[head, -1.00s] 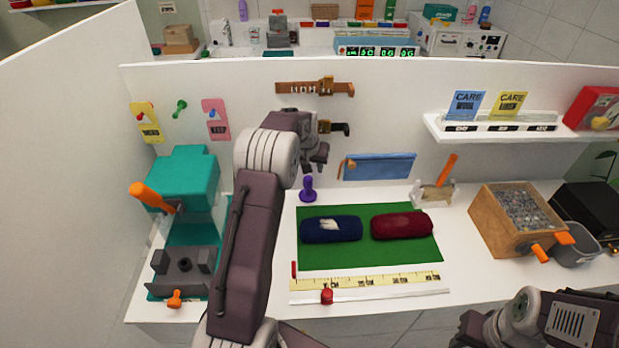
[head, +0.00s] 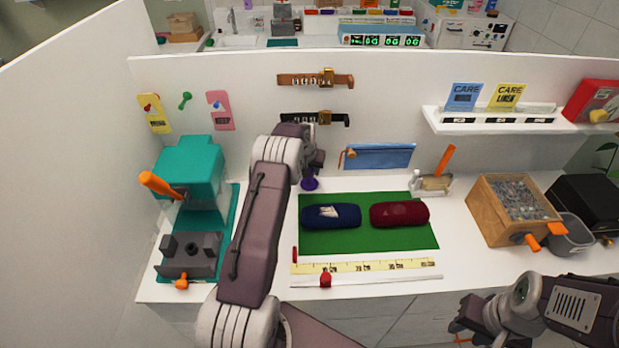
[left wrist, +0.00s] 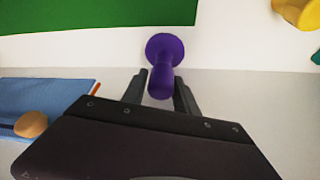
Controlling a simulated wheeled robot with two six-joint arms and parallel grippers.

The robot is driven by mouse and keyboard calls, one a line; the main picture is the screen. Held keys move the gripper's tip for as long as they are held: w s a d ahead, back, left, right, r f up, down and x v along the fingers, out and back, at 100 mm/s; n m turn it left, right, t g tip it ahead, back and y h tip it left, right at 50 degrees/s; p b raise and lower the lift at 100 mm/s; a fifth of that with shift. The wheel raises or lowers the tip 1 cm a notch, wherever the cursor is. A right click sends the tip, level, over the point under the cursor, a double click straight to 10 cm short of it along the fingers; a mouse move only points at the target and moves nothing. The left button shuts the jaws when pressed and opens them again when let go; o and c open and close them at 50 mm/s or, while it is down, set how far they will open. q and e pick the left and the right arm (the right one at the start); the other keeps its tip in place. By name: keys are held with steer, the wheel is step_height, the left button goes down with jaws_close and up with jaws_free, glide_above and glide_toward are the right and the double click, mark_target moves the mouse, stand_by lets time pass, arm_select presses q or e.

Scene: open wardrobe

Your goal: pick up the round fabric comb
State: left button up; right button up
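A purple piece with a round disc and a stubby handle, which fits the round fabric comb (head: 310,183), stands on the white counter behind the green mat. Its top is partly hidden by my left gripper in the head view. In the left wrist view the purple comb (left wrist: 163,55) has its handle pointing between the two fingers of my left gripper (left wrist: 159,82). Those fingers are open, one on each side of the handle, with small gaps visible. My right gripper (head: 470,318) is at the lower right, away from the counter; its finger opening is unclear.
A green mat (head: 370,240) holds a blue roll (head: 331,216) and a dark red roll (head: 399,214). A blue pouch (head: 382,157) hangs on the back panel. A teal press (head: 190,170) stands left, a wooden box (head: 510,212) right. A ruler strip (head: 365,266) lies in front.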

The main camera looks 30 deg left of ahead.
arm_select(q)
steer(key=shift+x, duration=0.8)
steer(key=shift+s+r, duration=0.1)
steer(key=shift+r, duration=0.1)
steer(key=shift+c, duration=0.5)
jaws_close()
steer(key=shift+r+b, duration=0.15)
steer(key=shift+b, duration=0.15)
step_height(320, 180, up, 11)
steer(key=shift+s+d+r+b, duration=0.1)
steer(key=shift+r+b, duration=0.1)
steer(key=shift+b, duration=0.35)
steer(key=s+d+b, duration=0.3)
steer(key=s+d, duration=0.2)
steer(key=s, duration=0.3)
steer(key=s+d+b, duration=0.3)
steer(key=s+d, duration=0.2)
steer(key=s, duration=0.4)
